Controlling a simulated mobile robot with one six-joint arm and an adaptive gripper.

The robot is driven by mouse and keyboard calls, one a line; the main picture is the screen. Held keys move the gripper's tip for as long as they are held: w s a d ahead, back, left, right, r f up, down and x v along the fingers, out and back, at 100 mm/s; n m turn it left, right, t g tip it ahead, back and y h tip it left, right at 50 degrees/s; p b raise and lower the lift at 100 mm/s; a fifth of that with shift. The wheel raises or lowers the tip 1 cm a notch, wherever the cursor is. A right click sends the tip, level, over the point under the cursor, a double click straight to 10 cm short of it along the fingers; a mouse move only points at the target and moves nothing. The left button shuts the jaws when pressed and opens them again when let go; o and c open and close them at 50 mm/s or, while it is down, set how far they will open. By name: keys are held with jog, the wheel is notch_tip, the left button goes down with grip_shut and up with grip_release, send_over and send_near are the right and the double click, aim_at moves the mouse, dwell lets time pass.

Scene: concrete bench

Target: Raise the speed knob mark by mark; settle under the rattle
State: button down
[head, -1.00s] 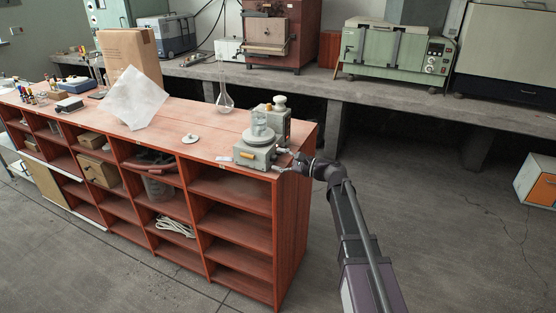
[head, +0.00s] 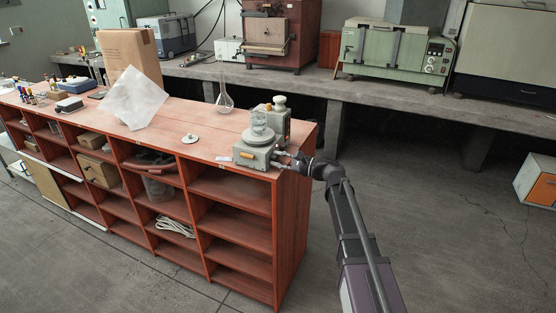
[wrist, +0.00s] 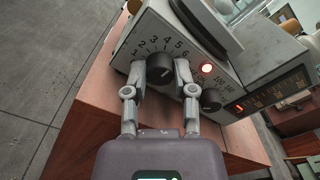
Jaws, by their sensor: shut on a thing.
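I cannot read the knob's pointer. A second dark knob (wrist: 210,99) is below the lamp.
A second grey device (head: 279,112) stands close behind the stirrer. A small white-rimmed disc (head: 190,138) and a glass flask (head: 225,100) are to the left. A white sheet (head: 137,98) leans by a cardboard box (head: 131,55).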

jog(key=shift+m, duration=2.3)
jog(key=shift+c, duration=2.2)
grip_release()
jog(key=v, duration=1.2)
